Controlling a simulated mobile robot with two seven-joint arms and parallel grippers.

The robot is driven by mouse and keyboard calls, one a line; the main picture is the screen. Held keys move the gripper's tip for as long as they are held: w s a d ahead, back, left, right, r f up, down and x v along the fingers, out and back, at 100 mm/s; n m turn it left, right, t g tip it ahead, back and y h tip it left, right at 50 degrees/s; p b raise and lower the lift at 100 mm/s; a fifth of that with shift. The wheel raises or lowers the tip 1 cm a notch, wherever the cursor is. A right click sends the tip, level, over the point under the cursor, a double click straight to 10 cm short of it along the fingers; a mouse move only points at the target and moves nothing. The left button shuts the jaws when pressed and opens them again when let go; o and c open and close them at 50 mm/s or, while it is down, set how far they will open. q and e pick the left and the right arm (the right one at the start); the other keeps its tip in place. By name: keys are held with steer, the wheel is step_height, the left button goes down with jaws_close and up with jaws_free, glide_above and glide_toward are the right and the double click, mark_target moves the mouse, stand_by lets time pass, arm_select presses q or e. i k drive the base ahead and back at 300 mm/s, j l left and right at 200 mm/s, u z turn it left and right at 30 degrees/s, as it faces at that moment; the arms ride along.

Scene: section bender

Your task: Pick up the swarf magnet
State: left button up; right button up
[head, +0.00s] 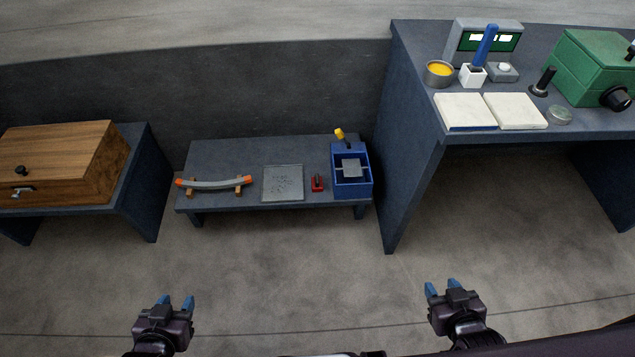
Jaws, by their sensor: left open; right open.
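A small red block with a dark upright grip, which looks like the swarf magnet (317,184), stands on the low dark bench (230,153). It is between a grey plate with dark specks (283,184) and a blue open box (352,187). My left gripper (176,302) is open and empty, low in the view and left of the magnet. My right gripper (441,288) is open and empty, low in the view and right of the magnet. Both are well apart from the bench.
A curved grey bar with orange ends (215,184) rests on wooden supports at the bench's left. A wooden chest (60,160) stands on the left table. The taller right table (410,100) holds several items, including a green machine (590,65). The floor before the bench is clear.

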mark_target(317, 182)
steer(key=i+j, duration=0.2)
steer(key=i, duration=0.3)
steer(key=i+j, duration=0.2)
steer(key=i, duration=0.3)
steer(key=i+j, duration=0.2)
steer(key=i, duration=0.3)
steer(key=l+z, duration=0.05)
